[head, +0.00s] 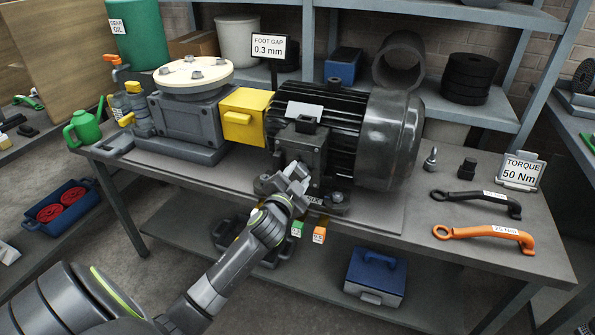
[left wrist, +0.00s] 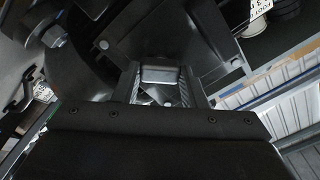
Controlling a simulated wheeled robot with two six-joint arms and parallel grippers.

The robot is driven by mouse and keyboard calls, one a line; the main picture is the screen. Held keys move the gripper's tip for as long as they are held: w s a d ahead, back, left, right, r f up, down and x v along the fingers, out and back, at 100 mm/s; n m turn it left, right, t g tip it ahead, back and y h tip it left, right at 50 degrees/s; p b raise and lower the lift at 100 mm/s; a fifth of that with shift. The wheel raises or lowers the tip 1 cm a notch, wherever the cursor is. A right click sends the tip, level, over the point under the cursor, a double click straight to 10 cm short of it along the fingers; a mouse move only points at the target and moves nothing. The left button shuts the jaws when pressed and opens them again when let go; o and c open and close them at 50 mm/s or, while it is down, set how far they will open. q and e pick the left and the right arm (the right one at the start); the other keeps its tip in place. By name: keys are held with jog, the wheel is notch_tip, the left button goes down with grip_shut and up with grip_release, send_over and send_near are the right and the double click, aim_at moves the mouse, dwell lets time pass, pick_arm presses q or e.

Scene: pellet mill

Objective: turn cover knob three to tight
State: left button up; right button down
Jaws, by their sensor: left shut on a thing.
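The black motor (head: 345,130) lies on the bench with a dark terminal box (head: 303,150) on its front side. My left gripper (head: 290,180) reaches up from below to the lower front of this box. In the left wrist view its two fingers (left wrist: 160,84) stand on either side of a small grey block-like knob (left wrist: 158,75), and the gripper is shut on it. Which number the knob bears cannot be read. In the head view my gripper hides the knob. My right gripper is not in view.
A yellow guard (head: 244,117) and a gearbox (head: 190,120) stand left of the motor. A black wrench (head: 475,198) and an orange wrench (head: 483,235) lie at the right, by the torque sign (head: 520,171). Green (head: 297,229) and orange (head: 319,234) tags hang at the bench front.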

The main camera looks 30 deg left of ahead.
pick_arm(q)
jog(key=m+p, duration=0.2)
jog(key=m, duration=0.2)
jog(key=shift+r+m, duration=0.1)
jog(key=shift+m, duration=0.2)
jog(key=m+p, duration=0.2)
jog(key=m, duration=0.2)
jog(key=shift+o, duration=0.2)
jog(key=shift+m, duration=0.4)
jog(key=o, duration=1)
jog(key=shift+c, duration=0.2)
jog(key=b+v, duration=0.2)
jog(key=v, duration=1.5)
jog(key=shift+s, duration=0.2)
